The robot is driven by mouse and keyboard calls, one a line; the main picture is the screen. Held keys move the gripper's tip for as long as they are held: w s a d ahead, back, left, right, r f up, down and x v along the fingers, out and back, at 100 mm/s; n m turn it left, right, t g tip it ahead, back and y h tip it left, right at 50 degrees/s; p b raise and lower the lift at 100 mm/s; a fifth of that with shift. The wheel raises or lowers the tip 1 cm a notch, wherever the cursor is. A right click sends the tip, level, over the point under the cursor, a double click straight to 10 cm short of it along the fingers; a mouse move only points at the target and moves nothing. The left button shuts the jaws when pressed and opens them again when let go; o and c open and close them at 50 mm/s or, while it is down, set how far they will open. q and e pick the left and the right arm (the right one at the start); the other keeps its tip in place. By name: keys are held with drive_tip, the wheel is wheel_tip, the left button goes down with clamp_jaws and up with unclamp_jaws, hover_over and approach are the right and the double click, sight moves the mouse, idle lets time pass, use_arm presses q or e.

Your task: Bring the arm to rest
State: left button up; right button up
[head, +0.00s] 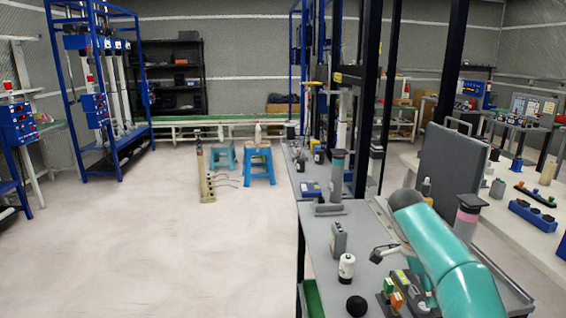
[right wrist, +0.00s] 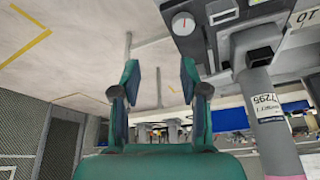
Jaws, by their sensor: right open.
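My right gripper (right wrist: 157,82) shows in the right wrist view as two teal fingers with dark joints, spread apart. The gap between them is empty, and floor shows through it. In the head view my teal right arm comes in at the lower right, over the grey workbench (head: 322,240). Its fingers cannot be made out clearly there. My left gripper is not in view.
Near my right arm stand a grey cylinder with a pink band (head: 467,212), a grey upright panel (head: 448,168), a white bottle (head: 346,268) and a black ball (head: 356,306). Blue stools (head: 259,165) stand farther back.

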drive_tip(key=s+a+f+n+g+y+p, duration=0.2)
drive_tip(key=s+a+f+n+p, duration=0.1)
drive_tip(key=s+f, duration=0.55)
drive_tip(key=s+a+f+n+g+y+p, duration=0.2)
drive_tip(key=s+a+f+n+p, duration=0.3)
drive_tip(key=f, duration=0.7)
drive_tip(key=s+a+f+n+t+y, duration=0.15)
drive_tip(key=s+a+f+n, duration=0.25)
drive_tip(key=s+a, duration=0.45)
drive_tip(key=s+a+f+n+t+y, duration=0.1)
drive_tip(key=s+a+f+n+y, duration=0.3)
drive_tip(key=s, duration=0.8)
drive_tip(key=w+n+t, duration=0.2)
drive_tip(key=w+n+t+h, duration=0.1)
drive_tip(key=shift+w+r, duration=0.3)
drive_tip(key=shift+w, duration=0.05)
